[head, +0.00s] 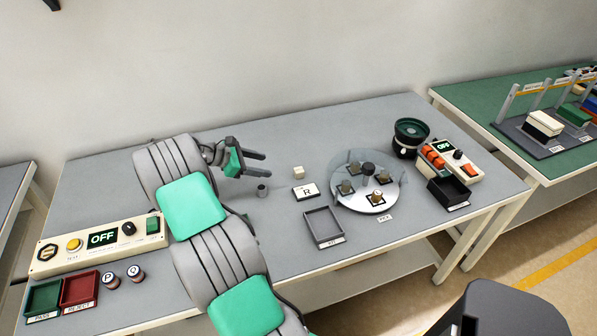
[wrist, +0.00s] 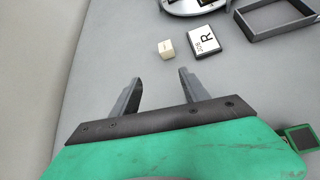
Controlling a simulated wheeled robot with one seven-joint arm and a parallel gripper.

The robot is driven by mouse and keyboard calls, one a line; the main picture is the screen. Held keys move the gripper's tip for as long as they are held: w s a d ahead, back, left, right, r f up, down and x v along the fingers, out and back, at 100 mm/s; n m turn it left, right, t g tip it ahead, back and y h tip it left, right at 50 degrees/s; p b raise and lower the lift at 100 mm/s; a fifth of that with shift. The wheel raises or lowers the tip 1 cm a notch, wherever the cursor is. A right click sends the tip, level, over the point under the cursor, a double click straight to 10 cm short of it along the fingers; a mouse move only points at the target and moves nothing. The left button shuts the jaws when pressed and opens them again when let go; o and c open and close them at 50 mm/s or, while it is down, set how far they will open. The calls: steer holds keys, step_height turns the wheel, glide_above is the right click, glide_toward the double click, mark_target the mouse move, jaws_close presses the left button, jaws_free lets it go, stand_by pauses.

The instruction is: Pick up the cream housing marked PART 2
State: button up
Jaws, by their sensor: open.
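A small cream block (head: 298,172) stands on the grey table, to the right of my gripper (head: 262,165). It also shows in the wrist view (wrist: 166,48), beyond the fingertips, with a faint mark too small to read. My gripper is open and empty, its two fingers apart in the wrist view (wrist: 160,78) and not touching the block. A larger cream block (head: 544,122) sits in a grey fixture on the green table at the right. I cannot read PART 2 on either.
A white card marked R (head: 306,191) lies beside the small block, with a grey tray (head: 323,227) in front. A dark cylinder (head: 262,190) stands near my gripper. A round feeder plate (head: 352,200), black bowl (head: 410,135) and control box (head: 450,160) stand farther right.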

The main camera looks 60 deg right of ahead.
steer(key=n+g, duration=0.1)
steer(key=g, duration=0.1)
glide_toward(295, 171)
steer(key=x, duration=0.3)
steer(key=shift+s+a, duration=0.1)
steer(key=shift+s, duration=0.3)
steer(key=x, duration=0.2)
steer(key=p+x, duration=0.1)
steer(key=x, duration=0.4)
steer(key=shift+w+d, duration=0.25)
steer(key=shift+w, duration=0.2)
jaws_close()
